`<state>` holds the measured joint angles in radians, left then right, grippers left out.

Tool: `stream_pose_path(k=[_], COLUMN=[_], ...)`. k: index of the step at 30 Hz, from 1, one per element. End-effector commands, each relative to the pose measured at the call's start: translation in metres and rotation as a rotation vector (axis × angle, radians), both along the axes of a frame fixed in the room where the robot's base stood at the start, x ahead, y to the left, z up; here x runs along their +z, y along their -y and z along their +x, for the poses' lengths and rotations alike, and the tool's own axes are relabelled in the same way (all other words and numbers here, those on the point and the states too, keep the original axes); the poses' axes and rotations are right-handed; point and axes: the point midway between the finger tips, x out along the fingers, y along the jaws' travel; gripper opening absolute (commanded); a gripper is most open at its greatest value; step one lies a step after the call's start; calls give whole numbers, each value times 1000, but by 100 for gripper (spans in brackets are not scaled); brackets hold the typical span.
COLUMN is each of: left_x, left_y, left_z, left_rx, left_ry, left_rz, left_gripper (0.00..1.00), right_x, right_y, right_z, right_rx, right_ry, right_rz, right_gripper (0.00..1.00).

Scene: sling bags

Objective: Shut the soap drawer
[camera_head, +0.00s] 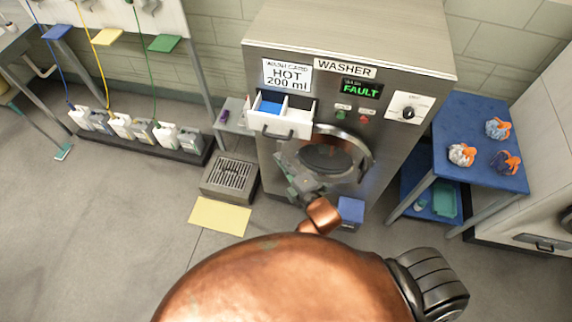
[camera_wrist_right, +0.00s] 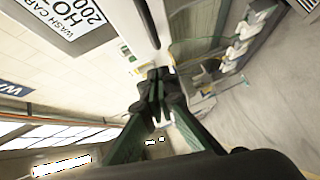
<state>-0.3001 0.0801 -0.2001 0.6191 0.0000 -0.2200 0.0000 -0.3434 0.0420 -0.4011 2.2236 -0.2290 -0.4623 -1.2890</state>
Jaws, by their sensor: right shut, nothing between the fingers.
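The soap drawer (camera_head: 281,124) is a white box standing out of the upper left of the washer's front, with a blue section inside and a handle on its face. My right gripper (camera_head: 286,166) is below the drawer, in front of the round door, and partly hidden by my arm. In the right wrist view its fingers (camera_wrist_right: 156,78) are closed together with nothing between them. A white surface with a dark bar, seemingly the drawer (camera_wrist_right: 128,38), shows beyond the fingertips. I cannot tell whether they touch it. My left gripper is not in view.
The washer (camera_head: 390,75) has a round glass door (camera_head: 335,155) under the drawer and a display reading FAULT. A blue table (camera_head: 470,125) with several wrapped bundles stands right. Several jugs (camera_head: 120,125) line the left wall. A grated step (camera_head: 230,175) and a yellow mat (camera_head: 220,216) lie in front.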

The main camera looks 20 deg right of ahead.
Motion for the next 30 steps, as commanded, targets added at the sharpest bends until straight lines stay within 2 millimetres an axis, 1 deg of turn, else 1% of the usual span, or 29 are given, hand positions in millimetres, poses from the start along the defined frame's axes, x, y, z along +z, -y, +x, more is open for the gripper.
stream_pose_path(k=[1,6,9,12,17,27,30], left_x=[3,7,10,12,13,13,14], left_y=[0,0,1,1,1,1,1], left_z=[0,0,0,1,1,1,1], left_rx=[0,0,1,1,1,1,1], left_ry=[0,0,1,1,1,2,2], left_rz=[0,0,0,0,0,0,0], left_gripper=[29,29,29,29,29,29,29], right_x=[1,-4,-8,-11,-13,-14,-13], right_y=[-3,-8,3,9,14,14,18], right_z=[11,43,55,63,70,70,77], right_rx=[0,0,-1,1,1,1,3], right_ry=[2,1,-1,-2,-2,-2,0], right_rz=[0,2,-2,-2,0,0,-5], right_gripper=[0,0,0,0,0,0,0])
